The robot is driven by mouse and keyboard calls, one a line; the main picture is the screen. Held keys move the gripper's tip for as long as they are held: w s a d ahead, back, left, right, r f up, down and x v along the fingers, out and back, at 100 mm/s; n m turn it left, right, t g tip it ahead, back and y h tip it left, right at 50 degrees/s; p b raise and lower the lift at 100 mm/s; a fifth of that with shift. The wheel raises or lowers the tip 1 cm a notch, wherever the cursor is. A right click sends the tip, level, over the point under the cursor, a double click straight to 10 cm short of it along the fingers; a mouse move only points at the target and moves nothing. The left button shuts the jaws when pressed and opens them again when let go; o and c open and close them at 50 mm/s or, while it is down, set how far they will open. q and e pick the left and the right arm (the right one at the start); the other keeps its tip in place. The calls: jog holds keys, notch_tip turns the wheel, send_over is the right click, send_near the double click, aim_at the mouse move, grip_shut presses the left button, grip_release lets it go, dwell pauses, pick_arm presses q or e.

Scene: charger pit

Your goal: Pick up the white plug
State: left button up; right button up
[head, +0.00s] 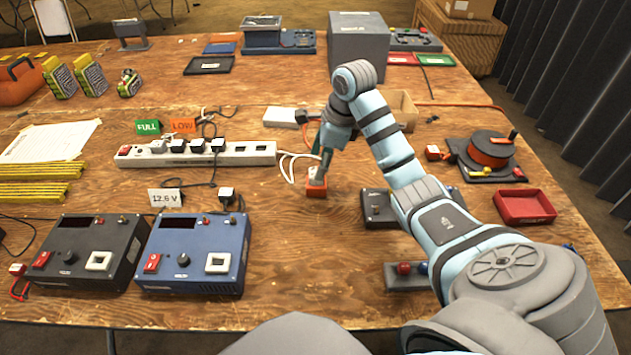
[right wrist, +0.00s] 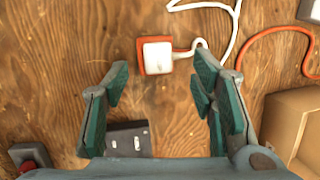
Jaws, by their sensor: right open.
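The white plug (head: 317,178) sits with a red-orange piece at its base on the wooden table, near the middle of the head view. In the right wrist view the white plug (right wrist: 157,53) shows ahead of the fingers, with its white cord leading off to the right and up. My right gripper (head: 323,163) reaches down close over it and partly covers it in the head view. In the right wrist view my right gripper (right wrist: 162,92) is open, with nothing between its fingers. My left gripper is not in view.
A white power strip (head: 195,153) with several plugs lies to the left. A blue power unit (head: 195,253) and a black one (head: 85,253) stand at front left. A cardboard box (head: 403,107) is just behind the arm, and a red tray (head: 525,206) lies right. Bare wood surrounds the plug's front.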

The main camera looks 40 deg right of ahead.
jog(key=b+x, duration=0.1)
jog(key=x, duration=0.3)
jog(key=shift+s+a+f, duration=0.1)
jog(key=shift+f, duration=0.25)
grip_shut()
jog(key=shift+r, duration=0.1)
